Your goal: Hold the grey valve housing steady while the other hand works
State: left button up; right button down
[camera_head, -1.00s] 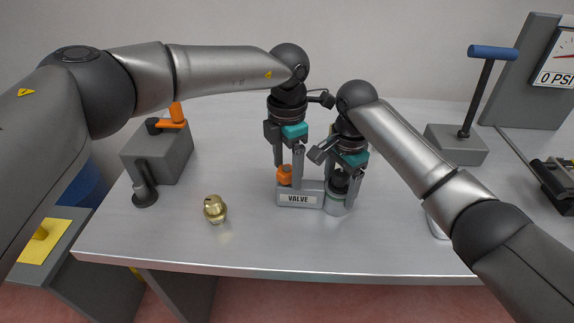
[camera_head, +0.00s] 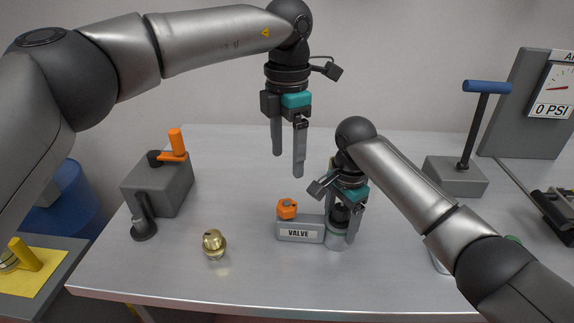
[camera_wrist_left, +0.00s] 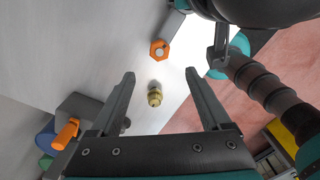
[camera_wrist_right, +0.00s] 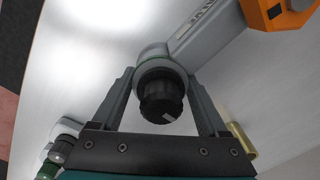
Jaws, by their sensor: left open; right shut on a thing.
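The grey valve housing (camera_head: 300,235), labelled VALVE, rests on the table with an orange hex cap (camera_head: 287,209) at its left end and a black knob (camera_wrist_right: 162,98) over its round right end. My right gripper (camera_head: 343,237) is shut on the round end of the housing, its fingers either side of it. My left gripper (camera_head: 288,168) is open and empty, well above the orange cap. The orange cap also shows in the left wrist view (camera_wrist_left: 159,49). A brass fitting (camera_head: 214,243) stands on the table left of the housing.
A grey block with an orange handle (camera_head: 160,186) stands at the left. A blue-handled pump (camera_head: 455,176) and a gauge reading 0 PSI (camera_head: 553,95) stand at the right. The front middle of the table is clear.

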dwell(0.3)
pick_arm(q)
jog(key=t+h, duration=0.5)
jog(key=h, duration=0.3)
send_near(284, 205)
jog(key=x, duration=1)
jog(key=shift+w+d+f, duration=0.2)
jog(key=shift+d+f, duration=0.05)
grip_shut()
dwell(0.4)
